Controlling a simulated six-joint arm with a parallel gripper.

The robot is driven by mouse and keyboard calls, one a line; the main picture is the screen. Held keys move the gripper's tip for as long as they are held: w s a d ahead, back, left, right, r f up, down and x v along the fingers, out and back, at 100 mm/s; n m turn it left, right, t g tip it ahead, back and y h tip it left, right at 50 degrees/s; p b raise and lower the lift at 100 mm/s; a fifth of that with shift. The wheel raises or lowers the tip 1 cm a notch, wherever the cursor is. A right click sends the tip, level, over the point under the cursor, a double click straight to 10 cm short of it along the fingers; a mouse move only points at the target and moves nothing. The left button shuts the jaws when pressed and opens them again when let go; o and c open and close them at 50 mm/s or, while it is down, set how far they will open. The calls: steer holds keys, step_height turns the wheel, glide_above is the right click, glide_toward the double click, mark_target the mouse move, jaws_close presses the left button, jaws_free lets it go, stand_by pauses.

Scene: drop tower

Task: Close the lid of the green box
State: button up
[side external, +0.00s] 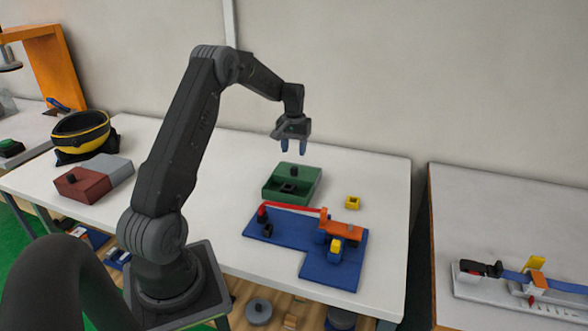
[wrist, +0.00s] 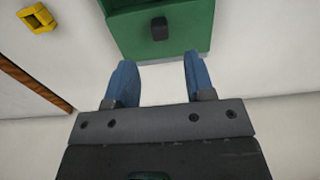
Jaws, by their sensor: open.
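The green box (side external: 303,194) stands on the white table, and its near part is open with a dark item (side external: 288,187) inside. A green lid (side external: 304,172) with a black knob (side external: 293,171) appears to cover only its far part. In the wrist view the green lid (wrist: 185,30) and its black knob (wrist: 159,28) show at the top, just beyond the fingertips; the rest of the box is cut off. My gripper (side external: 293,152) is open and empty, pointing down above the far side of the box. Its blue fingers (wrist: 158,62) are apart and touch nothing.
A blue base (side external: 285,230) with a red bar and orange part lies in front of the box. A small yellow block (side external: 352,202) sits to its right. A red box (side external: 82,184) and a yellow-black bowl (side external: 80,132) stand at left. Behind the box is a wall.

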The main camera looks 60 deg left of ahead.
mark_target(294, 167)
step_height(294, 167, down, 8)
stand_by(0.5)
jaws_close()
stand_by(0.3)
